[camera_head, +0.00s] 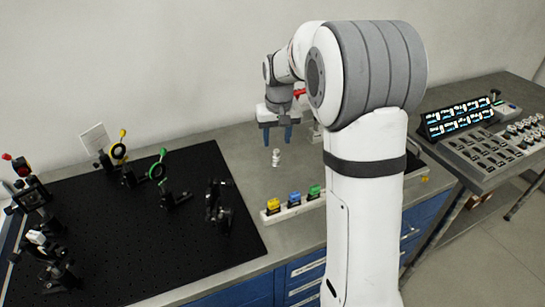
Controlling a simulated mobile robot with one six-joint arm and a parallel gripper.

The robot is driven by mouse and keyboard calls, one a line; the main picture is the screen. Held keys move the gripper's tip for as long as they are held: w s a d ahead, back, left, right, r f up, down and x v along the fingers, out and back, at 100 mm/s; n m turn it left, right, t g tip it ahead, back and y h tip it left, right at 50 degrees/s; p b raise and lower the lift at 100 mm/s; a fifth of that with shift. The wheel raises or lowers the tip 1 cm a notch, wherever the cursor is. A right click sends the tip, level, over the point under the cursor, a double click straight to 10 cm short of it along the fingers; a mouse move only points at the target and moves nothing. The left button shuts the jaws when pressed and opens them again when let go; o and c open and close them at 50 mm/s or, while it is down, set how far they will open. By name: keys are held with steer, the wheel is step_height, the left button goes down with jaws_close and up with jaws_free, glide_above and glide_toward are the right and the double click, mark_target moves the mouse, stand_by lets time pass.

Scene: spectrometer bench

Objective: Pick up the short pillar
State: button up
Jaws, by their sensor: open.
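A small pale, silvery pillar (276,158) stands upright on the grey bench top; it looks like the short pillar. My gripper (277,136) points down with its two blue-tipped fingers apart. It is empty and appears just above the pillar in the picture, with a small gap between the fingertips and the pillar's top. I cannot tell from this one view whether the fingers are exactly in line with it.
A black breadboard (200,247) with several optical mounts covers the bench to the left. A white holder with yellow (273,206), blue (295,198) and green (314,192) pieces lies in front of the pillar. A panel (460,118) stands at right. My arm hides part of the bench.

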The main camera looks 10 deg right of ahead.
mark_target(277, 151)
steer(key=f, duration=0.4)
steer(key=f+p, duration=0.1)
steer(key=f, duration=0.1)
steer(key=shift+w, duration=0.3)
steer(key=shift+c, duration=0.5)
jaws_close()
